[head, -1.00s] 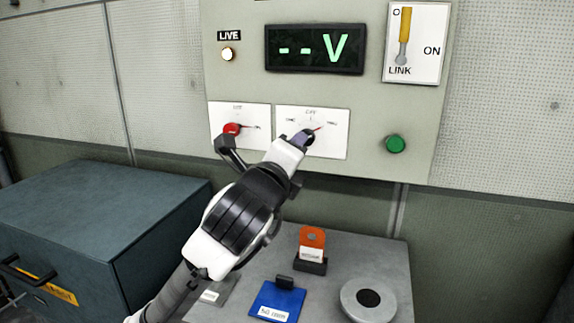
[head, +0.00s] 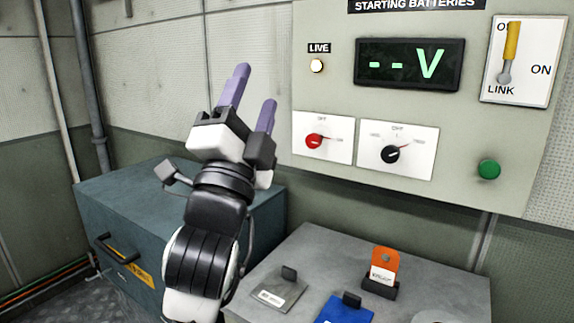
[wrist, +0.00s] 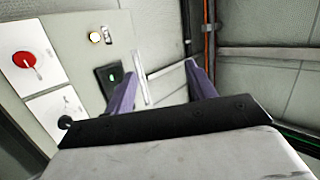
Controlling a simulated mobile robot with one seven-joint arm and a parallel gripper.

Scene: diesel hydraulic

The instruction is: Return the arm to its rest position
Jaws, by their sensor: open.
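My gripper (head: 252,97) is open and empty, its two purple fingers pointing up, apart from and to the left of the panel in the head view. In the wrist view my gripper (wrist: 165,85) shows its fingers spread with nothing between them. The starting batteries panel (head: 455,190) carries a red knob (head: 314,141) and a black knob (head: 391,154), both free of my gripper. The red knob (wrist: 25,60) and black knob (wrist: 65,122) also show at left in the wrist view.
The panel has a "--V" display (head: 410,64), a lit LIVE lamp (head: 317,66), a yellow-handled link switch (head: 511,50) and a green button (head: 489,169). Below stands a grey table (head: 290,258) with an orange tag (head: 384,262) and blue plate (head: 345,310). A blue-grey cabinet (head: 130,205) stands left.

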